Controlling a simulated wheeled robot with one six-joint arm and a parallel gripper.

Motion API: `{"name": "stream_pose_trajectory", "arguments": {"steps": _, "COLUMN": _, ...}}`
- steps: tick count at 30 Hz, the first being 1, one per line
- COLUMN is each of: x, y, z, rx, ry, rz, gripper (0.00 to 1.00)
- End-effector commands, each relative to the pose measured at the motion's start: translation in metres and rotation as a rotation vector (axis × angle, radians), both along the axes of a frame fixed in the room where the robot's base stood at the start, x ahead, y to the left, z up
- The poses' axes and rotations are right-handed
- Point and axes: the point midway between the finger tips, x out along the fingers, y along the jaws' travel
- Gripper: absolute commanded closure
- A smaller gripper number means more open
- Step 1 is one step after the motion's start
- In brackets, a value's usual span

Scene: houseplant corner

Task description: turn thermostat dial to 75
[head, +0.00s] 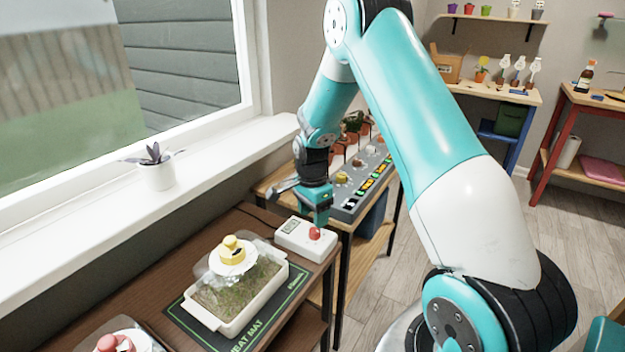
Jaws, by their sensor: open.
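The thermostat (298,241) is a white box with a small display (291,226) on its left part. It sits at the far right corner of the dark wooden table, and the display's number is too small to read. Its red dial (315,233) is on the right part of the top face. My gripper (318,219) points down just above the thermostat, close over the red dial. It is open, and nothing shows between the fingers. I cannot tell whether a fingertip touches the dial.
A seed tray (277,289) with a clear dome and yellow knob stands on a dark heat mat (190,332) near the thermostat. Behind my gripper, a grey panel (346,212) with coloured switches lies on a wooden bench. A potted plant (158,176) stands on the windowsill.

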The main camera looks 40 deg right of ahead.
Motion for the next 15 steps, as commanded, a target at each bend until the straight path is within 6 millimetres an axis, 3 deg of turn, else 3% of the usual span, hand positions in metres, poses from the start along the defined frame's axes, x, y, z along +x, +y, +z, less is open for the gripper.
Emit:
{"name": "stream_pose_trajectory", "arguments": {"steps": 3, "x": 0.002, "y": 0.0, "z": 0.033, "rx": -0.002, "ry": -0.006, "rz": 0.0, "gripper": 0.42}}
{"name": "stream_pose_trajectory", "arguments": {"steps": 9, "x": 0.004, "y": -0.001, "z": 0.082, "rx": -0.002, "ry": -0.006, "rz": 0.0, "gripper": 0.42}}
{"name": "stream_pose_trajectory", "arguments": {"steps": 15, "x": 0.005, "y": 0.0, "z": 0.114, "rx": -0.001, "ry": -0.003, "rz": 0.0, "gripper": 0.42}}
